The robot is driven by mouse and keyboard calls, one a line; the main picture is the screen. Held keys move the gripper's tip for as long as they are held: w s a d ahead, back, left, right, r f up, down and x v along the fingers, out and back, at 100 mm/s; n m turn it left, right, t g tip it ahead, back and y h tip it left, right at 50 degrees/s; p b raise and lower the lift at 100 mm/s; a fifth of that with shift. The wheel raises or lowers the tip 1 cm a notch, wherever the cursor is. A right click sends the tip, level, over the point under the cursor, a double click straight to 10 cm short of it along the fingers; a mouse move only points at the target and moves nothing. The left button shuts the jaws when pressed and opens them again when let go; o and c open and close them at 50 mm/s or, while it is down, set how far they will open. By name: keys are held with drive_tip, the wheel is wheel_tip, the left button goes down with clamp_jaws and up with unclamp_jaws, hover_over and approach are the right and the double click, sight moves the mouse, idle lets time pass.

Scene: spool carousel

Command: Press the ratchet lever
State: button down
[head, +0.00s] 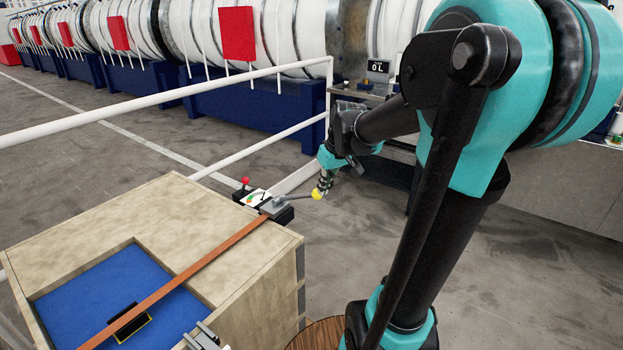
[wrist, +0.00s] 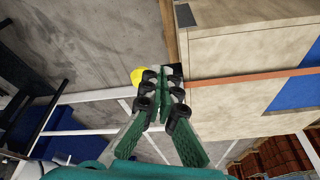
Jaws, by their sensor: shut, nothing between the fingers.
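The ratchet lever (head: 298,199) is a grey bar with a yellow knob (head: 317,194) at its end. It sticks out to the right from a dark ratchet body (head: 277,210) at the crate's top edge. An orange strap (head: 190,272) runs from the ratchet across the crate. My gripper (head: 326,184) is shut and empty, with its tips right at the knob in the head view. In the wrist view the fingers (wrist: 163,77) partly cover the yellow knob (wrist: 137,76) and hide most of the lever. I cannot tell whether they touch it.
The wooden crate (head: 190,215) has a blue recess (head: 100,290). A dial gauge (head: 257,198) and a red-knobbed stick (head: 245,182) sit beside the ratchet. A white railing (head: 290,132) runs behind. Floor (head: 500,265) to the right is open.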

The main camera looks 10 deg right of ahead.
drive_tip(key=w+r+n+y, duration=0.1)
drive_tip(key=w+r+n, duration=0.1)
drive_tip(key=w+r, duration=0.6)
drive_tip(key=shift+w+a+r+n+g, duration=0.3)
drive_tip(key=shift+w+r+n, duration=0.1)
drive_tip(key=shift+w, duration=0.35)
drive_tip(key=shift+f, duration=0.1)
drive_tip(key=shift+s+a+f, duration=0.1)
drive_tip(key=shift+a+f, duration=0.05)
drive_tip(key=shift+f, duration=1.8)
drive_tip(key=shift+s+a+f, duration=0.15)
drive_tip(key=shift+f, duration=1.75)
drive_tip(key=shift+s+a+f, duration=0.1)
drive_tip(key=shift+a+f, duration=0.05)
drive_tip(key=shift+f, duration=1.8)
